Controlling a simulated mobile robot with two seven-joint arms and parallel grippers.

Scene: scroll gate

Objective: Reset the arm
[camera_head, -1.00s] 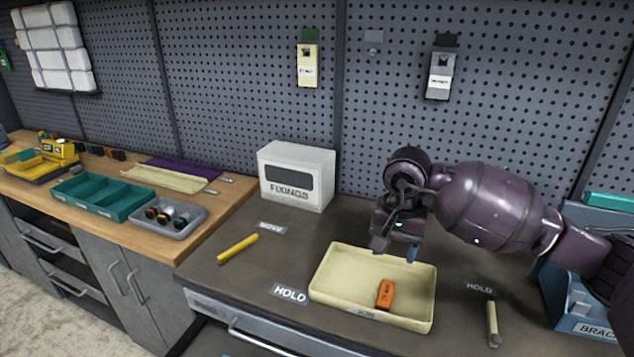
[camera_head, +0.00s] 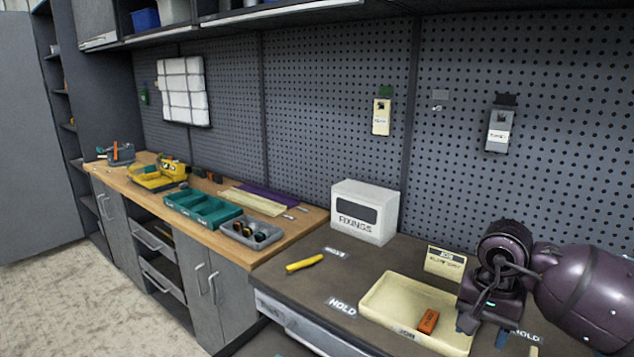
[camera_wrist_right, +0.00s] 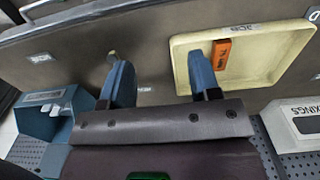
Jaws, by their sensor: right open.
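My right gripper (camera_head: 484,331) is open and empty, at the right edge of a cream tray (camera_head: 380,295) in the head view, hiding part of that edge. In the right wrist view its two blue fingers (camera_wrist_right: 158,72) are apart with bare worktop between them; one finger overlaps the tray (camera_wrist_right: 255,86). An orange block (camera_head: 428,320) lies in the tray; it also shows in the wrist view (camera_wrist_right: 222,53) beside that finger. Whether the gripper touches the tray cannot be told. My left gripper is not in view.
A white FIXINGS box (camera_head: 365,211) and a small card (camera_head: 445,261) stand behind the tray. A yellow stick (camera_head: 304,263) lies left of it. A blue bin (camera_wrist_right: 42,112) stands at left in the wrist view.

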